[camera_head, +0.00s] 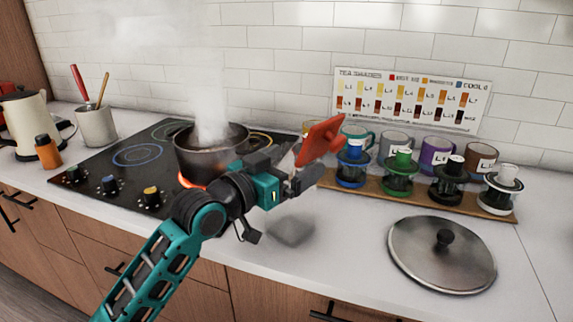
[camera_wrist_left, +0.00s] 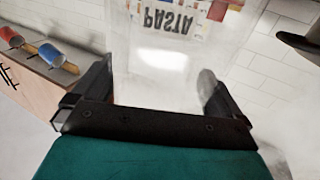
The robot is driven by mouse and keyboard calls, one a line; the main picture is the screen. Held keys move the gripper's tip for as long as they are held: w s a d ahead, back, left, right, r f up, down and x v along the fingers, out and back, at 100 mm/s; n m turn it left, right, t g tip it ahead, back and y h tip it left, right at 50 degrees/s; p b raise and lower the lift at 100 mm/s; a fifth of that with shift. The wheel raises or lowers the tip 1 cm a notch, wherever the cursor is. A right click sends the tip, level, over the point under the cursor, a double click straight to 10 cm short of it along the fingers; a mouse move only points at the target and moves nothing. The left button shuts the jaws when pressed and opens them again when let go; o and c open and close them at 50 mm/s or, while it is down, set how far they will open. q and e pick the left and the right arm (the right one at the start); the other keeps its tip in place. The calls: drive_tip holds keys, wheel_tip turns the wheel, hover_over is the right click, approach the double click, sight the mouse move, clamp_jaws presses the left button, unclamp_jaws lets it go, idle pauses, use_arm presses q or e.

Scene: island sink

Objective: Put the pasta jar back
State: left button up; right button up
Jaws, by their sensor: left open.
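The pasta jar is a clear container with a red-orange lid (camera_head: 320,141), tilted in the air above the counter, right of the pot. Its clear body is mostly hidden behind my gripper in the head view. In the left wrist view the jar (camera_wrist_left: 165,60) fills the space between the fingers, and its PASTA label reads upside down. My left gripper (camera_head: 298,180) is open, with its fingers (camera_wrist_left: 155,95) on either side of the jar. I cannot tell whether they touch it. My right gripper is not in view.
A steaming pot (camera_head: 210,150) stands on the black cooktop (camera_head: 125,160). A wooden board (camera_head: 370,186) with several tea presses, mugs behind it, and a pot lid (camera_head: 441,254) lie right. A kettle (camera_head: 22,120) stands far left. The front counter (camera_head: 340,255) is clear.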

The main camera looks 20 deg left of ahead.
use_arm(q)
drive_tip(key=v, duration=1.2)
drive_tip(key=shift+r+b, duration=0.2)
drive_tip(key=shift+b, duration=0.15)
drive_tip(key=s+f+n+g+y, duration=0.1)
drive_tip(key=s+f+g+y, duration=0.15)
drive_tip(key=f, duration=0.45)
drive_tip(key=s+f+g+y, duration=0.2)
drive_tip(key=s+f+g, duration=0.1)
drive_tip(key=f, duration=0.5)
drive_tip(key=s+f+n+g+y, duration=0.25)
drive_tip(key=s+f+g, duration=0.45)
drive_tip(key=s+f, duration=0.6)
drive_tip(key=w+d+f+m+t+h+p, duration=0.1)
drive_tip(key=w+d+f+t, duration=0.2)
drive_tip(key=w+f+t, duration=0.2)
drive_tip(key=shift+w+d+f+t, duration=0.15)
drive_tip(key=shift+w+f+t, duration=0.15)
drive_tip(key=shift+f+t, duration=0.5)
drive_tip(key=shift+r, duration=0.2)
